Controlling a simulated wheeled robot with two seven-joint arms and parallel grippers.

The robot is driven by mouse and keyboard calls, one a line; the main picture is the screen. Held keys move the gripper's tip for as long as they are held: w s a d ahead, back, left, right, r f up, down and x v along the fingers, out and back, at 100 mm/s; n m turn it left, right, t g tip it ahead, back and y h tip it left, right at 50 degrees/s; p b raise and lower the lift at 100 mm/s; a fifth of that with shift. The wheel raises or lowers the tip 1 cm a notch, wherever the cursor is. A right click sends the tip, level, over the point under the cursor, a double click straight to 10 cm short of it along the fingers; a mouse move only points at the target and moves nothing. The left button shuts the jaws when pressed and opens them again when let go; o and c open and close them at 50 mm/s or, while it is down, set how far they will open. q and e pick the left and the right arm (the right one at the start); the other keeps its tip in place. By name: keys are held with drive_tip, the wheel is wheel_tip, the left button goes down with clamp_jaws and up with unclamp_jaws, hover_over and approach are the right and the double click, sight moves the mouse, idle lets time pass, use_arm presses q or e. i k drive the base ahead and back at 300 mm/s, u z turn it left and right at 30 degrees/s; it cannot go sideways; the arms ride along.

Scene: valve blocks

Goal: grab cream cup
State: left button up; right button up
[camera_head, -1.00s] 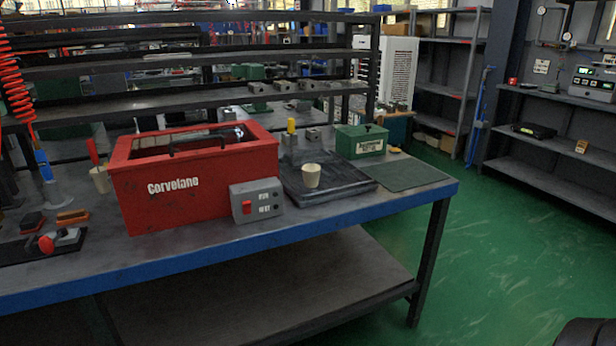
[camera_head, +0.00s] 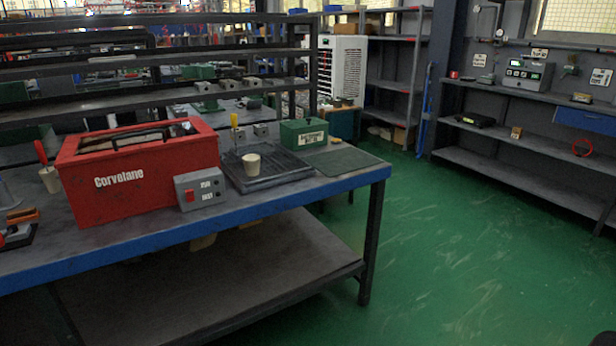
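A small cream cup (camera_head: 251,164) stands upright on a black ridged tray (camera_head: 290,172) near the right part of the workbench. A second cream-coloured cup (camera_head: 49,180) stands at the left of the bench, behind the red box, with a red-handled tool above its rim.
The blue-edged workbench (camera_head: 230,222) holds a red Corvelano box (camera_head: 125,183), a grey switch box (camera_head: 200,188) left of the tray, and a green box (camera_head: 303,134) behind it. A dark mat (camera_head: 343,161) lies right of the tray. Green floor (camera_head: 450,250) is open to the right.

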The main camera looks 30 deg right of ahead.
sight(252, 162)
drive_tip(key=u, duration=0.05)
drive_tip(key=k, duration=0.55)
drive_tip(key=z, duration=1.7)
drive_tip(key=i, duration=1.4)
drive_tip(key=u, duration=0.8)
drive_tip(key=i, duration=0.95)
drive_tip(key=u, duration=1.15)
drive_tip(key=i, duration=0.2)
drive_tip(key=u, duration=0.15)
